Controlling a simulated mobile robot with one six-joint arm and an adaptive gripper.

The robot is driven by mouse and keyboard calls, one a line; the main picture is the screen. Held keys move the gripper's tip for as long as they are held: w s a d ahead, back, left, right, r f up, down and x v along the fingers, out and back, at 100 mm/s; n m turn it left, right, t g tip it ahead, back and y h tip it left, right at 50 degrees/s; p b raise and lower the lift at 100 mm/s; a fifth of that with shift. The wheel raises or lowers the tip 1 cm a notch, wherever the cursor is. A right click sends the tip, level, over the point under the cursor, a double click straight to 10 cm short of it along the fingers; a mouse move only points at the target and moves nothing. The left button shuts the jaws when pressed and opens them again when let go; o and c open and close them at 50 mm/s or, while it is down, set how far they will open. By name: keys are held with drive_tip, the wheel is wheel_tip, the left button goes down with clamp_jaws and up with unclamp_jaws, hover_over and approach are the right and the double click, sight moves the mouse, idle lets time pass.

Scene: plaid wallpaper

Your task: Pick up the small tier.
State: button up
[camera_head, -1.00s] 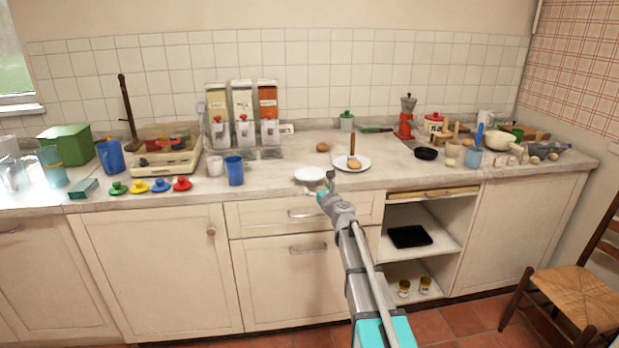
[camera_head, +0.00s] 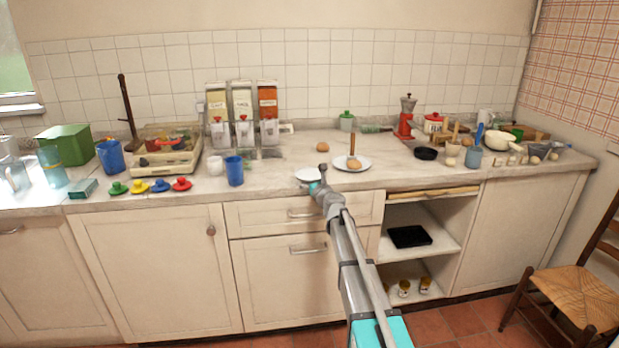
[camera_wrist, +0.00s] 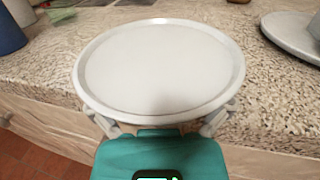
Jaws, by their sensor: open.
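The small tier is a round white plate with a low raised rim (camera_head: 306,174), lying at the front edge of the counter. It fills the middle of the wrist view (camera_wrist: 160,65), empty. My gripper (camera_head: 319,182) is at its near right side in the head view. In the wrist view my open gripper (camera_wrist: 160,124) has one finger to each side of the near rim; the rim hides the fingertips, so I cannot tell whether they touch it. A larger white plate (camera_head: 366,166) lies just right, with an upright brown post (camera_head: 352,145) and a round brown piece (camera_head: 354,163).
Another round brown piece (camera_head: 323,147) lies behind. A blue mug (camera_head: 234,171) and white cup (camera_head: 215,165) stand to the left. Coloured knobbed lids line the front left edge. A black bowl (camera_head: 426,154) is at right. Counter behind the small plate is fairly clear.

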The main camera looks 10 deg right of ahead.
idle(0.3)
drive_tip(key=c, duration=1.3)
drive_tip(key=shift+r, duration=0.1)
drive_tip(key=shift+c, duration=0.2)
wheel_tip(320, 180, up, 3)
drive_tip(key=p, duration=0.3)
drive_tip(key=s+r+p, duration=0.1)
drive_tip(key=r+p, duration=0.1)
drive_tip(key=s+d+r+p, duration=0.1)
drive_tip(key=s+r+p, duration=0.1)
drive_tip(key=s+d+r+p, duration=0.1)
drive_tip(key=s+r+p, duration=0.1)
drive_tip(key=p, duration=0.1)
drive_tip(key=shift+r, duration=0.35)
drive_tip(key=s+d+r+p, duration=0.3)
drive_tip(key=s, duration=0.5)
drive_tip(key=shift+d, duration=0.25)
drive_tip(key=shift+a, duration=0.1)
